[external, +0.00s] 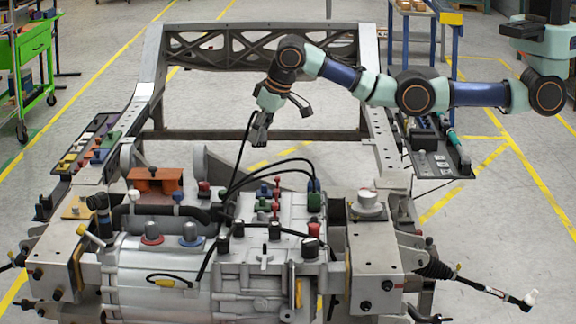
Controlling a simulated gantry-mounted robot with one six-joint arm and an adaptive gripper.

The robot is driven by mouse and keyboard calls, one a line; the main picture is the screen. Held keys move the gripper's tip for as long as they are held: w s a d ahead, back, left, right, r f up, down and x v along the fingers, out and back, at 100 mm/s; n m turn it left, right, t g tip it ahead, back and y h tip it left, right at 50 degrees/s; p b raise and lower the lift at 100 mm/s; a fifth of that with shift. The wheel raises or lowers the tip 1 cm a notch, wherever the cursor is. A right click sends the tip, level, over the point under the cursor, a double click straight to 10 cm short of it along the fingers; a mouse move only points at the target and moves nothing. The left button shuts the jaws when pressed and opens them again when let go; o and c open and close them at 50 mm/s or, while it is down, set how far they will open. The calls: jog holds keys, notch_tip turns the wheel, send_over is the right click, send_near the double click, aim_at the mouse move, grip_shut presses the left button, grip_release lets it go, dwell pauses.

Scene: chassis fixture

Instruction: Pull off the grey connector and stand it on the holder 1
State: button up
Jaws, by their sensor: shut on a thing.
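My gripper (279,116) is in the air above the back of the grey gearbox housing (262,255), inside the chassis frame. It is shut on what appears to be the grey connector, which is too small to separate clearly from the dark fingers. A black cable (240,160) runs from beside the gripper down to the housing. Which fixture is holder 1 cannot be told. A dark tray with small holders (436,165) is on the right, and another tray (80,160) with coloured parts is on the left.
The chassis frame's crossbeam (225,48) and side rails stand around the gripper. Black cables arch over the housing among several coloured caps and plugs. An orange block (155,182) sits at the left. The space between gripper and right rail looks clear.

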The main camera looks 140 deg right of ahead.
jog(key=shift+f, duration=0.1)
jog(key=shift+s+f+n+p, duration=0.15)
jog(key=shift+f+n+p, duration=0.25)
jog(key=shift+p, duration=0.55)
jog(key=s+a+f+n+t+y+p, duration=0.1)
jog(key=s+a+f+n+p, duration=0.2)
jog(key=f+p, duration=0.1)
jog(key=s+a+f+n+t+y+p, duration=0.1)
jog(key=s+a+f+n+p, duration=0.2)
jog(key=p, duration=0.3)
jog(key=s+a+f+n+t+y+p, duration=0.1)
jog(key=s+a+f+n+p, duration=0.2)
jog(key=a+f+n+p, duration=0.1)
jog(key=shift+s+f+n+p, duration=0.1)
jog(key=shift+f+n+p, duration=0.4)
jog(key=shift+f+p, duration=0.2)
jog(key=shift+y, duration=0.3)
notch_tip(320, 180, down, 5)
jog(key=b, duration=0.5)
jog(key=shift+r+p, duration=0.4)
jog(key=shift+p, duration=0.1)
jog(key=shift+p, duration=0.5)
jog(key=shift+f, duration=0.15)
jog(key=shift+f+b, duration=0.85)
jog(key=shift+f, duration=0.3)
